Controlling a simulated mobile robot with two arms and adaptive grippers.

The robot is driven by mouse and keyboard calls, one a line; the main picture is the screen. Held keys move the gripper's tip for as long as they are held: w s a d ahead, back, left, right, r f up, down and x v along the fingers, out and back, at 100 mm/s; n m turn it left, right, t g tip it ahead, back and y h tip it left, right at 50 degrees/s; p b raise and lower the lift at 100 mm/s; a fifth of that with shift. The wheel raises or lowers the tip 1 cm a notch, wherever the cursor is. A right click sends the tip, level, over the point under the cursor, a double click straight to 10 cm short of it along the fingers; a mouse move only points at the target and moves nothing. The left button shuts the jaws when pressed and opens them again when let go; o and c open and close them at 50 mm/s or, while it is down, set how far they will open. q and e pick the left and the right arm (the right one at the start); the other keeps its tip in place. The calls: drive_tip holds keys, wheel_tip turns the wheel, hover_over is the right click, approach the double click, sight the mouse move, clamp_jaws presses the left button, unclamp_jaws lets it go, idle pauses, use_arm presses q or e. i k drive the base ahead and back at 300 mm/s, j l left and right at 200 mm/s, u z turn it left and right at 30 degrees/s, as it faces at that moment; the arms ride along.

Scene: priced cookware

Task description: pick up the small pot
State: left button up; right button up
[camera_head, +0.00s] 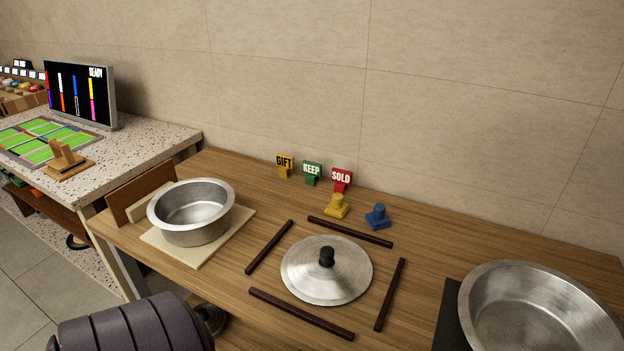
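The small pot (194,228) is a round, silver metal pot with a flared rim. It stands upright and empty on a cream square board (154,243) at the left of the wooden table. A larger metal pan (540,318), cut off by the picture's edge, stands at the right front on a dark mat. A dark, ribbed part of my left arm shows at the bottom left, in front of the table and below the small pot. Neither gripper's fingers can be seen.
A silver lid (310,278) with a black knob lies on the wooden table (420,265), framed by dark sticks (301,313). GIFT, KEEP and SOLD signs (313,171) and yellow and blue pieces (377,217) stand behind it. A speckled counter with a screen (80,95) is at left.

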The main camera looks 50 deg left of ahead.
sight(194, 212)
drive_tip(key=u, duration=2.35)
